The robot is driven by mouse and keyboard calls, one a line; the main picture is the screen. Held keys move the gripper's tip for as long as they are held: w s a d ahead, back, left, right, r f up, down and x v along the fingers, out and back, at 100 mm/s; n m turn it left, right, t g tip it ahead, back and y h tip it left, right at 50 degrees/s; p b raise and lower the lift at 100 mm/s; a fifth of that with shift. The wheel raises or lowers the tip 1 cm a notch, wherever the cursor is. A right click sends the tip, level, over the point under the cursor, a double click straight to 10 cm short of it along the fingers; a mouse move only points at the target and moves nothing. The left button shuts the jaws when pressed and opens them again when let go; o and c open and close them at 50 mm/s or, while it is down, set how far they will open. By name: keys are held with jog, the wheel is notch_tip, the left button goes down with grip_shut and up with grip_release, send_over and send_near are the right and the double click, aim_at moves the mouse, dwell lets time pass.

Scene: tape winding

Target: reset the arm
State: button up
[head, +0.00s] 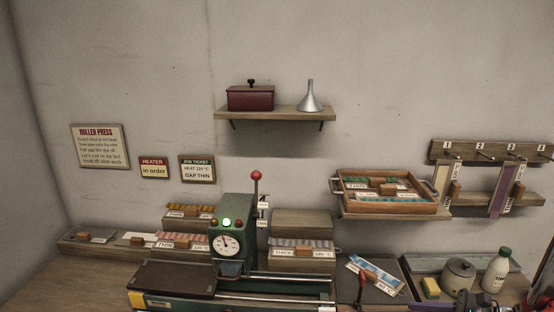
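A dark piece with some red (541,302) shows in the bottom right corner of the head view. It may be part of my arm or gripper, but it is cut off by the frame edge. I cannot make out fingertips there, nor whether anything is held. The roller press (230,235) stands at the lower middle, green, with a lit green lamp, a dial and a red-knobbed lever (256,176). Its dark flat bed (175,279) lies to the left. The dark piece is far to the right of the press.
A wooden tray (391,208) of strips sits on a right shelf. Numbered hooks (486,154) hold strips. A blue strip (374,276) lies near a small red-topped lever (362,288). A pot (458,273), bottle (496,270) and sponge (430,288) crowd the lower right.

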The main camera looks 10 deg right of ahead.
jog(key=a+r+n+g+h, duration=0.1)
jog(key=a+r+n+g, duration=0.25)
jog(key=a+n, duration=0.45)
jog(key=a+r+n+g+h, duration=0.1)
jog(key=a+r+n+g, duration=0.3)
jog(key=a, duration=0.8)
jog(key=s+a+r+n+t+h, duration=0.3)
jog(key=s+a+r+n+h, duration=0.2)
jog(key=s+a+r+n, duration=0.4)
jog(key=shift+s+a+n+t, duration=0.35)
jog(key=shift+s+a+n, duration=0.4)
jog(key=shift+a+n, duration=1.4)
jog(key=shift+d+r+n, duration=0.1)
jog(key=shift+d+n, duration=0.5)
jog(key=shift+n, duration=0.05)
jog(key=shift+c, duration=0.6)
jog(key=shift+s, duration=0.1)
